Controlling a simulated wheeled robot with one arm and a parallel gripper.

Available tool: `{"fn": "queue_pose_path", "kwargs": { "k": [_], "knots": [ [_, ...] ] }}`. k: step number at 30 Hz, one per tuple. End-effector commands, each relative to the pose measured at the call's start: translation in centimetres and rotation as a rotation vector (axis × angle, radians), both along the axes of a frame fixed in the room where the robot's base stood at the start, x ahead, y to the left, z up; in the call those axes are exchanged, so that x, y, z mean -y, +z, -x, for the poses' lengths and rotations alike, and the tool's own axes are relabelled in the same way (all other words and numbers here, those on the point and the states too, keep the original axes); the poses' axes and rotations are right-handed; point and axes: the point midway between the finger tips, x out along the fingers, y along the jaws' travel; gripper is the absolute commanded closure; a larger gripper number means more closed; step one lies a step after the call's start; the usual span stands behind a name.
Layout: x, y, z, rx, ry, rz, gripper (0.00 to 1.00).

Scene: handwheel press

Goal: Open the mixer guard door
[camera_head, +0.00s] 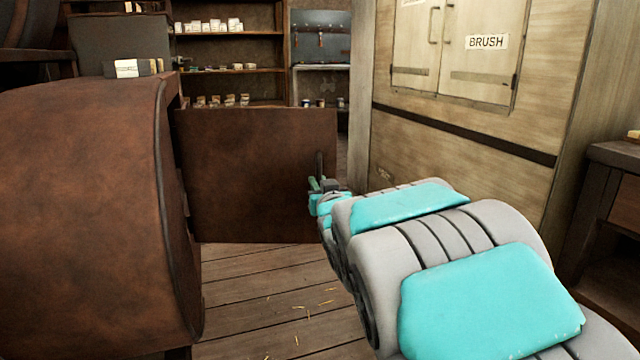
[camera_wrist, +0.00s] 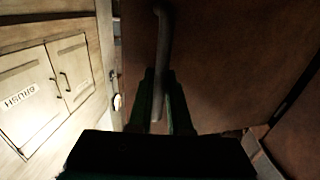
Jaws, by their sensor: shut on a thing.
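The mixer guard door (camera_head: 250,175) is a flat rust-brown panel. It stands swung out at an angle from the rounded brown mixer body (camera_head: 85,220), with its left edge by the body. A dark bar handle (camera_head: 319,163) is upright near the door's right edge. My gripper (camera_head: 316,190) is at the lower part of this handle. In the wrist view the handle (camera_wrist: 162,50) runs down between the two dark fingers of my gripper (camera_wrist: 160,100), which are shut on it. The door (camera_wrist: 225,60) fills the right of that view. The fingertips are dark and hard to make out.
A pale wooden cabinet (camera_head: 460,110) labelled BRUSH stands to the right, beyond my arm. Shelves (camera_head: 230,70) with small jars are at the back. A dark bench (camera_head: 612,200) is at the right edge. Bare plank floor (camera_head: 270,295) shows below the door.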

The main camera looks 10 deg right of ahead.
Motion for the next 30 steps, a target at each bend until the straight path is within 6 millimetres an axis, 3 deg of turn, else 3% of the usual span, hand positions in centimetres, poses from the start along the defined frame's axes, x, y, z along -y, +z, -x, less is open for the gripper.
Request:
{"fn": "queue_pose_path", "kwargs": {
  "k": [7, 8, 15, 30],
  "knots": [
    [0.0, 0.2, 0.0, 0.003, 0.0, 0.0, 1.0],
    [0.0, 0.2, 0.0, 0.003, 0.0, 0.0, 0.79],
    [0.0, 0.1, 0.0, 0.002, 0.0, 0.0, 0.53],
    [0.0, 0.2, 1.0, 0.003, 0.0, 0.0, 0.53]
  ]
}}
